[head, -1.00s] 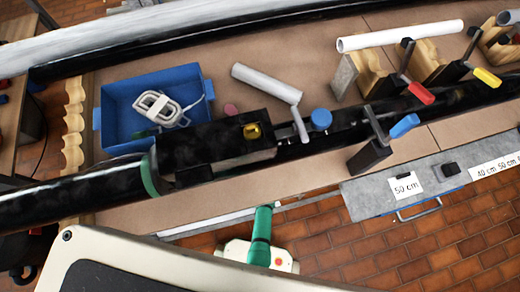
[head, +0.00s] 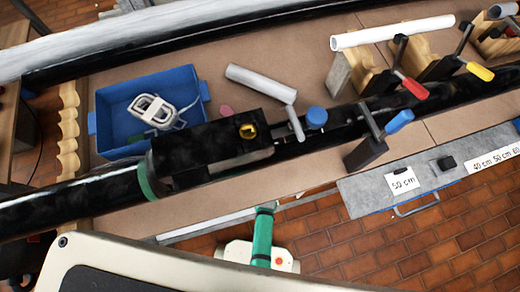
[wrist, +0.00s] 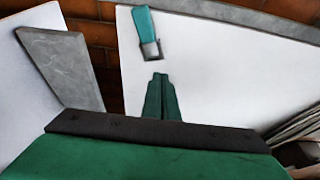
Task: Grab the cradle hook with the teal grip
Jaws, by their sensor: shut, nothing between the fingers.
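In the wrist view, a teal grip (wrist: 147,24) with a short grey metal end (wrist: 151,50) shows at the top, against a white surface. The hook's shape cannot be made out. My gripper (wrist: 160,78) is shut and empty, its green fingers together. Its tips point toward the metal end, with a small gap between them in the picture. In the head view, a green and white part (head: 262,235) below the bench edge looks like part of my arm. I cannot pick out the teal grip for certain there.
A black pipe (head: 60,205) with a black block runs along the brown bench. A blue bin (head: 113,118) holds a coiled light cable. Clamps with blue (head: 400,121), red and yellow handles stand at the right. In the wrist view, a grey slab (wrist: 62,65) lies left of my fingers.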

